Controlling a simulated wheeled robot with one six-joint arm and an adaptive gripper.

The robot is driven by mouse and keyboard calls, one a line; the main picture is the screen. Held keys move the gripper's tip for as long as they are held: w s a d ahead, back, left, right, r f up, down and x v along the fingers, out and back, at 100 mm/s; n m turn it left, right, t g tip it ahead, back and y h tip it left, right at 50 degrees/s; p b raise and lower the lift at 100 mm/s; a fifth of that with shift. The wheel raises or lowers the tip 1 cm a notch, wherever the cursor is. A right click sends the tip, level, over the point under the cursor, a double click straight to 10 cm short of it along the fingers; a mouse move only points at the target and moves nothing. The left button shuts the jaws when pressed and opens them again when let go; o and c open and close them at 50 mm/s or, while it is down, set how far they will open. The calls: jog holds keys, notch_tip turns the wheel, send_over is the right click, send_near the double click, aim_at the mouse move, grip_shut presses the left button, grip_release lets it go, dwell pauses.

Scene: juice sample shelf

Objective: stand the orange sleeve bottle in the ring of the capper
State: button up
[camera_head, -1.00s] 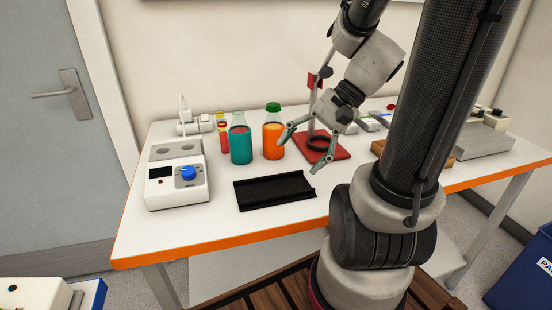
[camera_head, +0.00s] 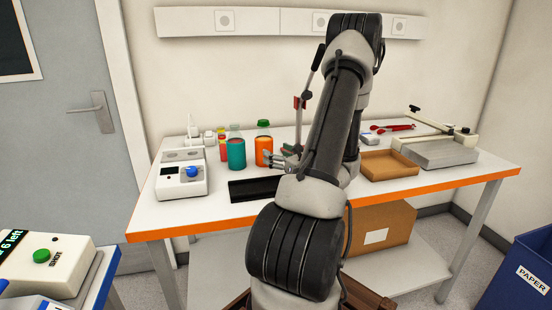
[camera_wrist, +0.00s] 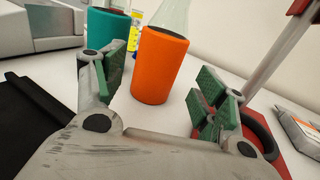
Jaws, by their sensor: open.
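The orange sleeve bottle (camera_head: 263,150) stands upright on the table, with a green cap in the head view. In the wrist view its orange sleeve (camera_wrist: 160,66) and clear glass neck show just beyond my fingers, between them. My gripper (camera_wrist: 165,90) is open and empty, facing the bottle; in the head view it (camera_head: 280,157) is low, to the right of the bottle. The capper (camera_head: 298,103) is a red base with an upright post, mostly hidden behind my arm. In the wrist view its dark ring (camera_wrist: 258,135) and red base (camera_wrist: 296,158) lie at the right, partly behind my right finger.
A black tray (camera_head: 253,189) lies in front. A white device with a blue knob (camera_head: 164,172) stands left. A wooden tray (camera_head: 389,166) is right of my arm.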

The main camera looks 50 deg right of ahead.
aim_at(269, 139)
jog(key=shift+w+d, duration=0.2)
jog(key=shift+w, duration=1.55)
jog(key=shift+w+d, duration=0.2)
jog(key=shift+w, duration=1.55)
jog(key=shift+c, duration=0.4)
jog(key=c, duration=0.9)
jog(key=shift+r, duration=2.05)
jog(key=shift+d, duration=0.1)
